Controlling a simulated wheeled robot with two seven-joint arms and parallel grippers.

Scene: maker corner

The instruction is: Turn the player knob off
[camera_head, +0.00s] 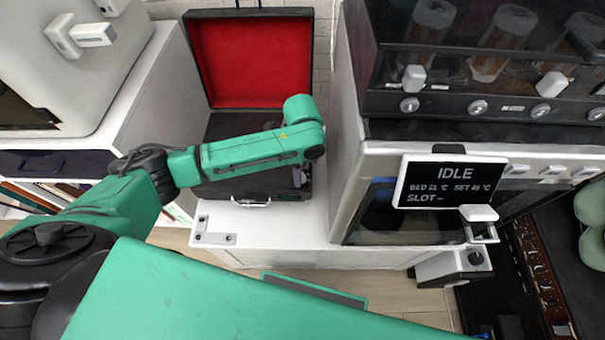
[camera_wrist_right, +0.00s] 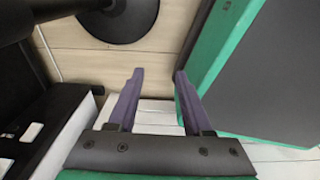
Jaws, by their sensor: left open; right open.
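The player (camera_head: 250,62) is a dark suitcase with its red-lined lid raised, on a white cabinet behind my left arm. Its dark base shows in part below my green forearm. The player's knob cannot be made out; my left arm covers much of the base. My left gripper (camera_head: 300,176) points down at the base's right side, mostly hidden under the wrist. My right gripper (camera_wrist_right: 159,72) is open and empty in the right wrist view, over the floor.
A machine with an IDLE screen (camera_head: 453,182) stands close to the player's right. A dark shelf unit with clear cylinders (camera_head: 503,40) rises above it. A grey appliance (camera_head: 100,70) stands at the left. The right wrist view shows a round black base (camera_wrist_right: 118,22) on the floor.

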